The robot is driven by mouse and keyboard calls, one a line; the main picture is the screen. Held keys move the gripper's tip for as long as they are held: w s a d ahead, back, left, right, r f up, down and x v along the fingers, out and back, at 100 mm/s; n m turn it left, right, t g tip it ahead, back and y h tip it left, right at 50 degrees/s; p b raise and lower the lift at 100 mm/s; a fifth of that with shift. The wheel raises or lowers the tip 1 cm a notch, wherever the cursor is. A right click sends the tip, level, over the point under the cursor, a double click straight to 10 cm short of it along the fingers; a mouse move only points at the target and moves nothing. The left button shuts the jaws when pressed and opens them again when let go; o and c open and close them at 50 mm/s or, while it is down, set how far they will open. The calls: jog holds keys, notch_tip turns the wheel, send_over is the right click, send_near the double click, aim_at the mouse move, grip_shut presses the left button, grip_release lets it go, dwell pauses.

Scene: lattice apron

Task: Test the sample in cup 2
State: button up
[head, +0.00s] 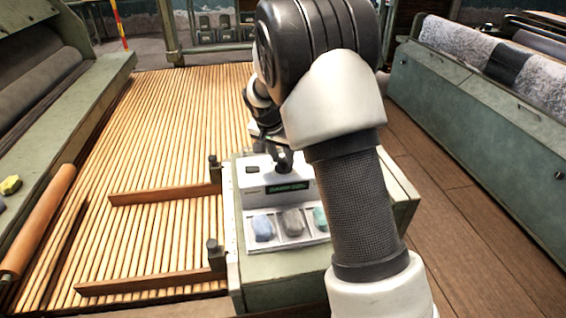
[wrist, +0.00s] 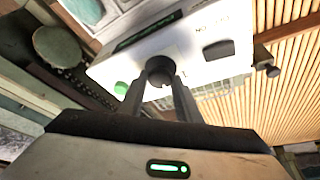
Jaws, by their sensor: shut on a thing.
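A white tester box (head: 262,184) with a small green-lit display (head: 288,188) stands on a green stand. The display text is too small to read surely. In front of it, a pale tray holds a blue sample (head: 263,228), a grey sample (head: 293,222) and a teal sample (head: 320,217), partly hidden by my arm. Cup numbers are not legible. In the wrist view, my gripper (wrist: 161,80) is shut on a dark round knob (wrist: 161,66) at the box. A green button (wrist: 121,88) and a dark slot (wrist: 218,50) lie on either side of the knob.
A slatted wooden apron (head: 160,120) fills the left, with wooden bars (head: 150,281) reaching to the stand (head: 285,290). A green machine (head: 480,130) with a fleecy roll stands at right. Brown floor (head: 440,220) lies between it and the stand.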

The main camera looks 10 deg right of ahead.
jog(key=shift+a+m, duration=0.1)
jog(key=shift+m, duration=0.5)
jog(key=o, duration=1.1)
jog(key=shift+c, duration=0.2)
jog(key=shift+r, duration=0.1)
jog(key=p+v, duration=0.3)
jog(key=v, duration=1.4)
jog(key=shift+w+a, duration=0.25)
jog(key=shift+a, duration=0.1)
jog(key=shift+r, duration=0.1)
